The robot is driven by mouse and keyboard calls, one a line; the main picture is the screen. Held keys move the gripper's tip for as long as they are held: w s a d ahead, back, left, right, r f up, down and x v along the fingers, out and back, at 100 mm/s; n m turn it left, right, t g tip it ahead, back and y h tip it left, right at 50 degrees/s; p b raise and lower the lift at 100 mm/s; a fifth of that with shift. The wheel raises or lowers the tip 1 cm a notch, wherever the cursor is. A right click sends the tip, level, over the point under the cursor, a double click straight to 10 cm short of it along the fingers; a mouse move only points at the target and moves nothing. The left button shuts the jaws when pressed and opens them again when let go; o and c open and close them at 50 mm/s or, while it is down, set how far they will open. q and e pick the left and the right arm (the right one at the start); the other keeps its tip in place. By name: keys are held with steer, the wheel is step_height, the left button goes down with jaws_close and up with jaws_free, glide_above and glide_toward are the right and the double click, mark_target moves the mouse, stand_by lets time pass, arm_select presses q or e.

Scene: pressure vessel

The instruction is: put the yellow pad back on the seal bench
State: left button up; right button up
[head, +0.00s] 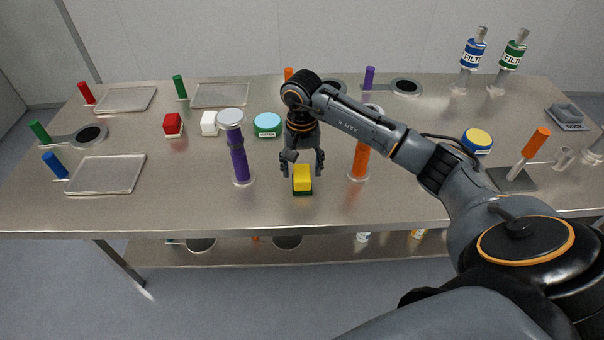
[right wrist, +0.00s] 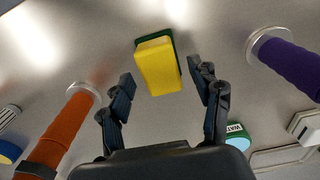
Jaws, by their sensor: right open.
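The yellow pad (head: 302,178), a yellow block with a dark green base, rests on the metal bench (head: 400,205) near its front edge. My right gripper (head: 302,166) is open just above and behind the pad, with a finger toward each side. In the right wrist view the pad (right wrist: 160,68) lies ahead of the open fingers (right wrist: 166,88), with nothing held. Whether the fingers touch the pad cannot be told. My left gripper is out of view.
A purple-handled column (head: 239,158) stands left of the pad and an orange one (head: 360,160) right. A teal-topped tub (head: 267,124), white block (head: 209,123) and red block (head: 172,124) sit behind to the left. The bench front is mostly clear.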

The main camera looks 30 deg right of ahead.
mark_target(301, 173)
step_height(301, 173, up, 10)
steer(key=b, duration=0.2)
steer(key=shift+a+f, duration=0.1)
steer(key=shift+f, duration=0.1)
